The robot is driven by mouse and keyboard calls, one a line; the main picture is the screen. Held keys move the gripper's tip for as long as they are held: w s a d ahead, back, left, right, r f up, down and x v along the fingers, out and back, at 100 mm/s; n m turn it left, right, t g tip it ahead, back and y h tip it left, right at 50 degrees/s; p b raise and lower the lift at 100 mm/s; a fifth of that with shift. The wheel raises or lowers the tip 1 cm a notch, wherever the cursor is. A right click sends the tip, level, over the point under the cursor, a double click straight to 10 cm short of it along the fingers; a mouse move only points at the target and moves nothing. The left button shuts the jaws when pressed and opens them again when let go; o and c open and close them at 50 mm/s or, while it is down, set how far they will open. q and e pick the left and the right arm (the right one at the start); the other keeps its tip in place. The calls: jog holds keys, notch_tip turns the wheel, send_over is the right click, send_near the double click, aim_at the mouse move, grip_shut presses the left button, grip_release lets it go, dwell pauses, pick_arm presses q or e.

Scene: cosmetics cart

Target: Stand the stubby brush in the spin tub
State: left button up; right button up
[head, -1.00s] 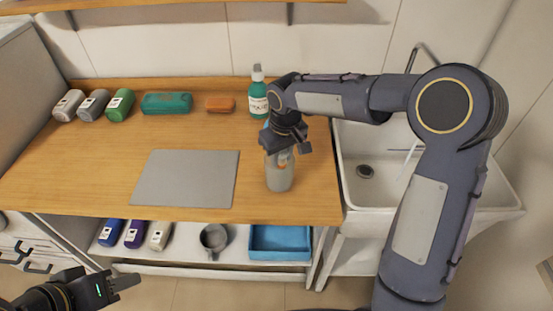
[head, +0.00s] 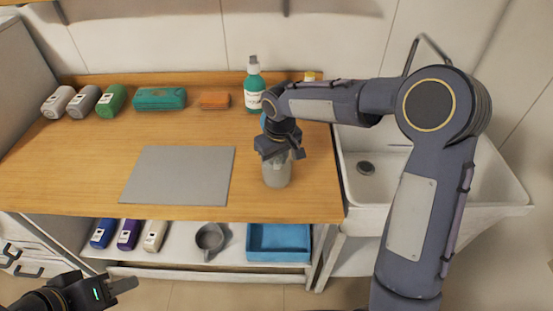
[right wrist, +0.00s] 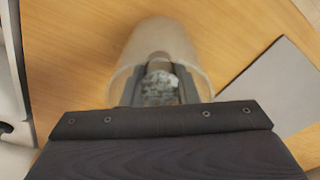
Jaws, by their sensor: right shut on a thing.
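The spin tub (head: 277,174) is a pale, translucent cup standing upright near the worktop's front right edge. My right gripper (head: 280,152) points down at its mouth. In the right wrist view the fingers (right wrist: 160,92) are shut on the stubby brush (right wrist: 158,82), a short thing with a brown end and a mottled grey part. The brush and fingertips appear within the rim of the tub (right wrist: 185,40). I cannot tell whether the brush touches the tub's floor. My left gripper (head: 122,285) is at the lower left, empty and away from the worktop, its fingers apart.
A grey mat (head: 180,175) lies left of the tub. A green bottle (head: 253,88), an orange block (head: 214,99), a teal case (head: 160,98) and several bottles line the back. A sink (head: 440,180) is at right. A blue tray (head: 279,240) and grey mug (head: 210,238) are on the shelf below.

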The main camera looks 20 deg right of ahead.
jog(key=shift+f, duration=0.3)
jog(key=o, duration=0.7)
jog(key=shift+r, duration=0.15)
